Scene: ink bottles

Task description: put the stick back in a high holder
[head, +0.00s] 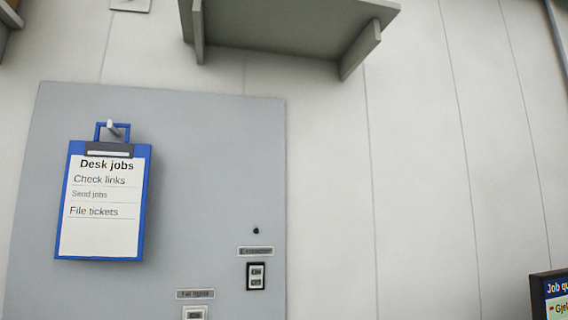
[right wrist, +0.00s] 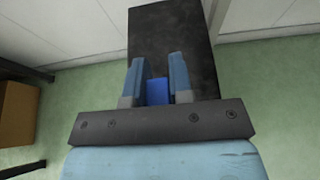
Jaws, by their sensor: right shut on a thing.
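My right gripper (right wrist: 157,88) shows in the right wrist view, its two blue-grey fingers shut on a small blue thing (right wrist: 158,92). This may be the stick, but only a short part of it shows between the fingers and I cannot tell its full shape. A dark block (right wrist: 170,38) lies beyond the fingertips; I cannot tell what it is or whether the blue thing touches it. No holder can be made out for certain in either view. My left gripper is in neither view.
In the head view, a grey shelf (head: 290,22) juts from the white wall. A blue clipboard (head: 102,200) hangs on a grey panel (head: 200,150) with switches. A screen edge (head: 552,298) shows at lower right. A brown box (right wrist: 17,113) stands left in the wrist view.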

